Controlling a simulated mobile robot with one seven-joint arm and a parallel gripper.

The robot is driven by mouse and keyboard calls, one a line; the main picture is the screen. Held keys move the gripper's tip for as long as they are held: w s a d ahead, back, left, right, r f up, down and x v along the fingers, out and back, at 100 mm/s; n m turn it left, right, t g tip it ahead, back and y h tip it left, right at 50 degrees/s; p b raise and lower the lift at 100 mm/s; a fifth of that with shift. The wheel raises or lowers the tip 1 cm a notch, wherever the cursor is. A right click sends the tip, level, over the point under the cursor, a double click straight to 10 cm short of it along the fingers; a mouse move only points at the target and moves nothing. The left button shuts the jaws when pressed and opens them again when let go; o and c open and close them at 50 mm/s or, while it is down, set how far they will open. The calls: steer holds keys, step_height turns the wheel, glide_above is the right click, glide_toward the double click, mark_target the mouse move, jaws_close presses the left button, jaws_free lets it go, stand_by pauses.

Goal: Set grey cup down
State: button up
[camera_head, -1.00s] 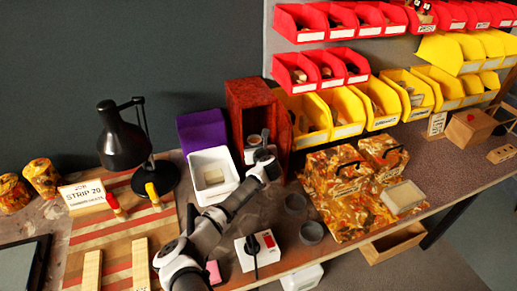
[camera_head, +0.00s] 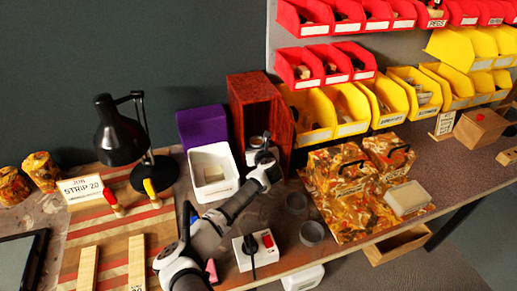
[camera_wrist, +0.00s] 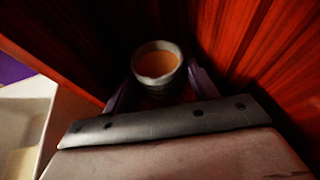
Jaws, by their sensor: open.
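A grey cup (camera_wrist: 157,62) with amber-brown contents shows in the wrist view, inside the reddish wooden box (camera_wrist: 245,45). It looks upright, and part of its lower side is hidden. My gripper (camera_wrist: 160,78) is open, with one finger on each side of the cup. I cannot tell whether either finger touches it. In the head view my gripper (camera_head: 262,148) is at the front opening of the red box (camera_head: 250,88). The cup is hard to make out there.
A white bin (camera_head: 211,190) and a purple box (camera_head: 202,127) stand left of the red box. Yellow bins (camera_head: 350,108) are to the right.

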steer(key=shift+r, duration=0.25)
steer(key=shift+s, duration=0.25)
steer(key=b+v, duration=0.3)
steer(key=v, duration=0.8)
steer(key=shift+s+r, duration=0.15)
steer(key=shift+s, duration=0.05)
steer(key=shift+d, duration=0.1)
